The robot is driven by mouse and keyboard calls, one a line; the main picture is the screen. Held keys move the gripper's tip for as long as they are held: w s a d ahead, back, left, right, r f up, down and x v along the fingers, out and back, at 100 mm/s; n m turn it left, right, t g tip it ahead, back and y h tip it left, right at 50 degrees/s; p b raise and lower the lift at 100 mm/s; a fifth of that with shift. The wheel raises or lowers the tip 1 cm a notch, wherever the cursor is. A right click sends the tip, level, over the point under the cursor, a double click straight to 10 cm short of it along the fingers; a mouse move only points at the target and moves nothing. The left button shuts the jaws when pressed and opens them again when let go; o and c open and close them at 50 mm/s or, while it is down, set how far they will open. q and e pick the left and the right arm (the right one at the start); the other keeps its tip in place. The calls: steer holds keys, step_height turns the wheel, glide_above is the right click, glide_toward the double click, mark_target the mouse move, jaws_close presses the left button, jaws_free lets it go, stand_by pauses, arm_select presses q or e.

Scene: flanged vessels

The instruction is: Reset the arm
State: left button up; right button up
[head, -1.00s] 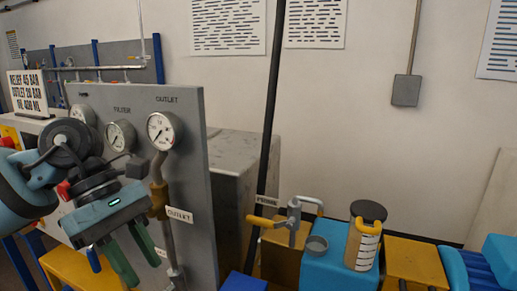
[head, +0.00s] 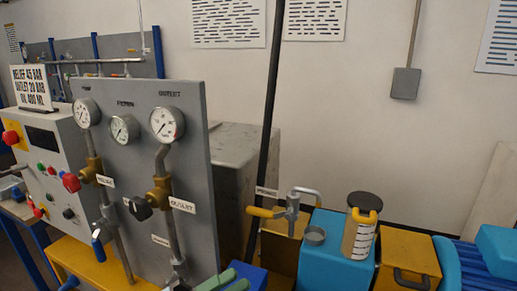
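My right gripper is not in view.
The upright grey panel (head: 190,110) carries three gauges and valves with red (head: 71,182) and black (head: 140,208) knobs. A control box (head: 60,150) stands left of it. A hand pump with a yellow handle (head: 259,212), a blue box (head: 325,250) and a lidded container (head: 359,235) stand at right.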

arm_select(q)
steer(key=s+a+f+n+t+y, duration=0.2)
steer(key=a+f+n+t+y, duration=0.3)
steer(key=f+n+y, duration=0.5)
steer(key=s+a+f+n+t+y, duration=0.2)
steer(key=a+f+n+t+y, duration=0.3)
steer(key=f+n, duration=0.8)
steer(key=s+a+f+n+g+y, duration=0.2)
steer(key=s+f+n+g+y, duration=0.1)
steer(key=s+f, duration=0.4)
steer(key=s+a+f+n+g+y, duration=0.3)
steer(key=s+f+n+g, duration=0.2)
steer(key=s+f, duration=0.3)
steer(key=s, duration=0.4)
steer(key=shift+f+n+p, duration=0.15)
steer(key=shift+n+p, duration=0.15)
steer(key=shift+n, duration=0.1)
steer(key=shift+a, duration=0.1)
steer(key=shift+o, duration=0.4)
